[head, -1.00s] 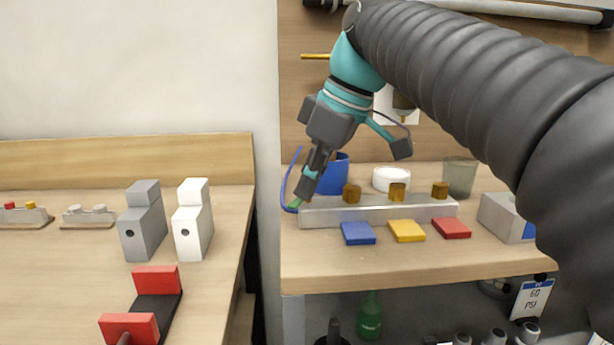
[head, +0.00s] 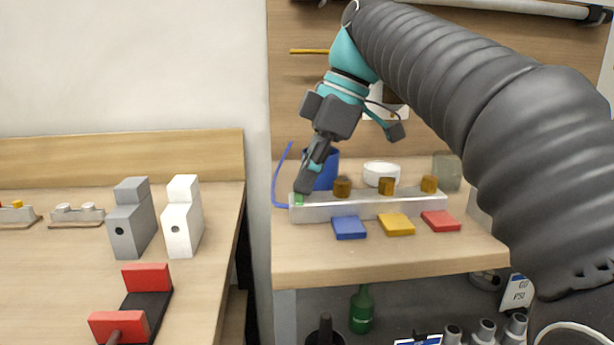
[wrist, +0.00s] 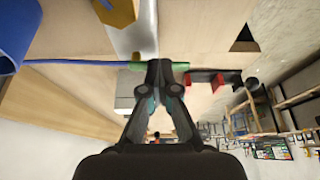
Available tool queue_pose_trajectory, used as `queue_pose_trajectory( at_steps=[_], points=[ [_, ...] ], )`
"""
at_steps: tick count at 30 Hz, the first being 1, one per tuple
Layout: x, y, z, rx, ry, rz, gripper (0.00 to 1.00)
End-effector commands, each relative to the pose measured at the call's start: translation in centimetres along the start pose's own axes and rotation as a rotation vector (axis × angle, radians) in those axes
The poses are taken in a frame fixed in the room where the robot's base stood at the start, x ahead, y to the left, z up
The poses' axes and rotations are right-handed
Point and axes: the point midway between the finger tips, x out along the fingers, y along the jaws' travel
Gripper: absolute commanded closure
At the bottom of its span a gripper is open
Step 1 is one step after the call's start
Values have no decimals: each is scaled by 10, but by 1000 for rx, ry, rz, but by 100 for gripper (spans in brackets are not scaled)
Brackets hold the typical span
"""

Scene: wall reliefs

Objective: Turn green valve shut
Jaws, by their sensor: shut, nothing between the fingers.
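The green valve (head: 298,199) shows as a small green piece at the left end of the grey manifold bar (head: 365,204). My gripper (head: 304,188) points down at it, with the fingertips at or just above it, hiding part of it. In the wrist view, green ends of the valve (wrist: 189,78) show on both sides of the closed fingertips (wrist: 160,69). The fingers look shut with nothing between them. I cannot tell whether they touch the valve, or how far it is turned.
Several brown knobs (head: 386,187) stand along the bar. Blue (head: 349,227), yellow (head: 396,224) and red (head: 440,221) plates lie in front. A blue cup (head: 325,170) and white bowl (head: 381,174) stand behind. A blue hose (head: 277,180) curves beside the bar's left end.

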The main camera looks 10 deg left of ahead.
Motion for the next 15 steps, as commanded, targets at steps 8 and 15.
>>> queue_pose_trajectory(
  at_steps=[8,15],
  points=[
    [6,1,2,4,-4,-13,100],
    [6,1,2,5,-4,-12,50]
  ],
)
